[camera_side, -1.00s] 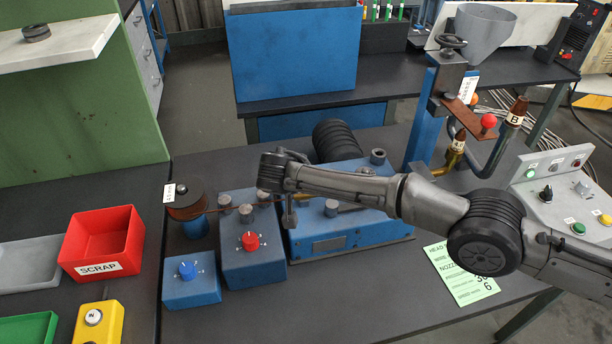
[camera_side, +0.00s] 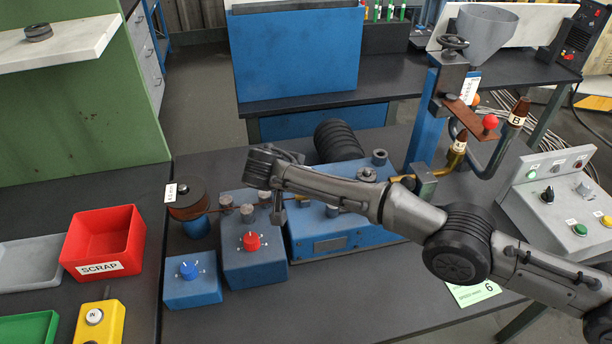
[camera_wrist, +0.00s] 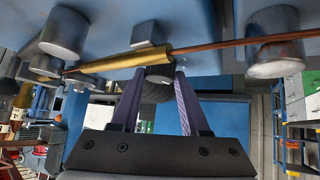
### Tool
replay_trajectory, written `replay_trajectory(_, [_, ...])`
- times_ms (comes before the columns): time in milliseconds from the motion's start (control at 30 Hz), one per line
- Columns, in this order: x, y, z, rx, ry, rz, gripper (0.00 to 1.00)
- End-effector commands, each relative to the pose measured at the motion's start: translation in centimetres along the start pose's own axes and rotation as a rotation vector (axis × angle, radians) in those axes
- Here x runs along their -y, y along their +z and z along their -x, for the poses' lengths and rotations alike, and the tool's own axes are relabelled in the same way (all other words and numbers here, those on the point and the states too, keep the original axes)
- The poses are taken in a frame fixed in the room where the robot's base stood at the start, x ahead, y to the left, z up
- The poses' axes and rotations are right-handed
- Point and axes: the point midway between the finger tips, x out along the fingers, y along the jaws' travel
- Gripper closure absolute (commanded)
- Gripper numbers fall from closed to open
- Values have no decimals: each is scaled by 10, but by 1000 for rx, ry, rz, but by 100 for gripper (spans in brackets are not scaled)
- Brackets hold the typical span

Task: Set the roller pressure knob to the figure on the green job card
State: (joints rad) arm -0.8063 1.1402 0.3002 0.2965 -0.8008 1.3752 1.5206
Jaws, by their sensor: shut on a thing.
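A red knob (camera_side: 251,241) sits on a blue box, and a blue knob (camera_side: 188,270) on a smaller blue box to its left. I cannot read their scales or tell which is labelled roller pressure. The green job card (camera_side: 474,293) is mostly hidden under my arm; a 6 shows on its speed line. My gripper (camera_side: 277,212) points down among the grey posts, behind and right of the red knob. In the wrist view my gripper's two fingers (camera_wrist: 159,76) close on a small dark round piece (camera_wrist: 158,73) by a brass tube (camera_wrist: 120,64); its identity is unclear.
A wire spool (camera_side: 187,203) stands left, with copper wire running toward the posts. The red scrap bin (camera_side: 104,244) and yellow button box (camera_side: 98,323) are farther left. A grey control panel (camera_side: 553,195) stands right.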

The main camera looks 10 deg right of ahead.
Motion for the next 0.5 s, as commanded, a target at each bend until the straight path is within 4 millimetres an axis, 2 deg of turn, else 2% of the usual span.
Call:
replay_trajectory(33, [-1,2,-1,2,6,3,100])
replay_trajectory(67, [-1,2,-1,2,6,3,49])
replay_trajectory(200, [-1,1,-1,2,4,3,25])
replay_trajectory(500, [0,0,1,0,1,1,25])
